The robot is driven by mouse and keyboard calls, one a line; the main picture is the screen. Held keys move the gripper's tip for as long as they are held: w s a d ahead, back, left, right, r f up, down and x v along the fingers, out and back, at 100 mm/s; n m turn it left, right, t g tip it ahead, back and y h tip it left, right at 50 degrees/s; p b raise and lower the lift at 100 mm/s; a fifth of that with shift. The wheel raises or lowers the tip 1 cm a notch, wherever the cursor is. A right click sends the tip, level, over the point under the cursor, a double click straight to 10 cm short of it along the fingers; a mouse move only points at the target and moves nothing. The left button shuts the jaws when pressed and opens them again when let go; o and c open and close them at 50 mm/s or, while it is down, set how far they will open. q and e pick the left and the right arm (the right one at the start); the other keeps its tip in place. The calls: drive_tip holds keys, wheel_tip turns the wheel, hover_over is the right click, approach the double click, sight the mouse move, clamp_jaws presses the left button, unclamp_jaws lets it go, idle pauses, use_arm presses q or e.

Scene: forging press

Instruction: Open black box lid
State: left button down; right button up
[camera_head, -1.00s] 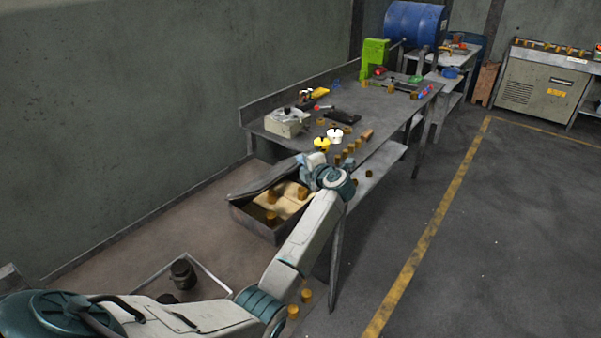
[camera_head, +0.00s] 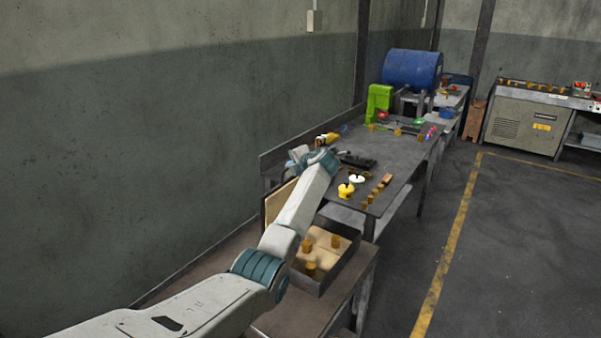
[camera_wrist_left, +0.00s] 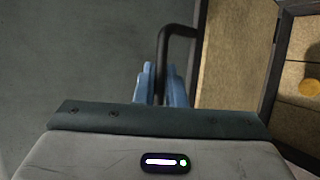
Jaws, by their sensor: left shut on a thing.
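The black box (camera_head: 345,264) stands on a low bench, with its tan-lined inside open to view. Its lid (camera_head: 277,201) stands raised at the left side, tan inner face toward the box. The arm hides part of the lid. In the left wrist view, the lid's tan inside (camera_wrist_left: 228,60) shows beside a dark bent handle (camera_wrist_left: 181,31). My left gripper (camera_head: 299,157) is at the raised lid's upper end. Its blue fingers (camera_wrist_left: 162,84) are shut on the handle. My right gripper is not in view.
Several brass-coloured pieces stand in the box. A workbench (camera_head: 400,162) behind it carries yellow (camera_head: 346,190) and white (camera_head: 357,179) parts, a row of small cylinders and a green stand (camera_head: 379,103). The wall is close on the left; the floor at right is clear.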

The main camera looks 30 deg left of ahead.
use_arm(q)
drive_tip(key=shift+w+a+g+h, duration=0.15)
drive_tip(key=shift+a+h, duration=0.15)
drive_tip(key=shift+a, duration=0.55)
drive_tip(key=shift+a+g+h, duration=0.15)
drive_tip(key=shift+a+h, duration=0.15)
drive_tip(key=shift+a, duration=0.5)
drive_tip(key=c, duration=1.5)
unclamp_jaws()
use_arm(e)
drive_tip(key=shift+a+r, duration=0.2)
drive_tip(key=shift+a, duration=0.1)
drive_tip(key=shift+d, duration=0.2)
use_arm(q)
drive_tip(key=shift+b+v, duration=1.85)
drive_tip(key=shift+v, duration=3.5)
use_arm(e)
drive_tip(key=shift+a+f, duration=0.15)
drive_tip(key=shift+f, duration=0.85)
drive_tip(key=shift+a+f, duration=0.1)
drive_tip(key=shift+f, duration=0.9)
